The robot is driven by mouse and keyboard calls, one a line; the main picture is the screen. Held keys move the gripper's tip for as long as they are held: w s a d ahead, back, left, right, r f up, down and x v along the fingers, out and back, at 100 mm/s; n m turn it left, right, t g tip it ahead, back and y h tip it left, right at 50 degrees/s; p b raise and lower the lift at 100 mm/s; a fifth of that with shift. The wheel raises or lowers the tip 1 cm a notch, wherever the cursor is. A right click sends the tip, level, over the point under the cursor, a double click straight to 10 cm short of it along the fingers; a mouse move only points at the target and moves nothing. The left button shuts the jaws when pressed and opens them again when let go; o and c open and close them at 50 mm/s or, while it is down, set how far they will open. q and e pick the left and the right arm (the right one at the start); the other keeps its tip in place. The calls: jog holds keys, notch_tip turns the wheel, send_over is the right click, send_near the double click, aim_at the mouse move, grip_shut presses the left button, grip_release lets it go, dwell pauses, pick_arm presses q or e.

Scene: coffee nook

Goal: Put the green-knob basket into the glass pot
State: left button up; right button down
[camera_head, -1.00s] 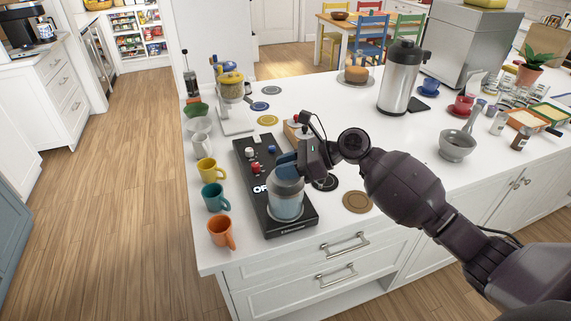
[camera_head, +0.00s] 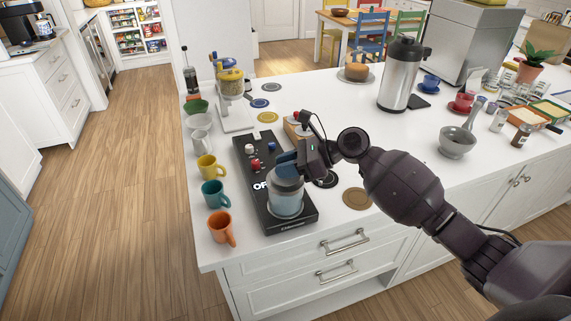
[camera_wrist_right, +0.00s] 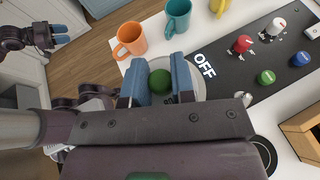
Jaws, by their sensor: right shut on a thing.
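The glass pot (camera_head: 286,204) stands on the front end of the black hotplate board (camera_head: 300,219). My right gripper (camera_head: 287,165) is over the pot's mouth, pointing down. In the right wrist view its blue fingers are shut on the green knob (camera_wrist_right: 160,81) of the basket. The basket below the knob is mostly hidden by the fingers, so I cannot tell how deep it sits in the pot. The pot's pale round rim (camera_wrist_right: 199,88) shows around the fingers. My left gripper (camera_wrist_right: 60,34) is far off at the upper left of the right wrist view, empty, its fingers apart.
Orange (camera_head: 221,228), teal (camera_head: 214,194) and yellow (camera_head: 209,167) mugs stand left of the board, near the counter edge. Red and white knobs (camera_head: 255,165) rise from the board. A brown coaster (camera_head: 357,198) lies to the right. A grey mortar (camera_head: 456,143) stands farther right.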

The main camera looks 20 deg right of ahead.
jog(key=shift+f, duration=0.55)
dwell(0.5)
jog(key=c, duration=0.9)
grip_release()
jog(key=b+v, duration=0.1)
jog(key=v, duration=0.9)
jog(key=shift+s+d+r, duration=0.1)
jog(key=shift+d+r, duration=0.05)
jog(key=shift+d, duration=0.2)
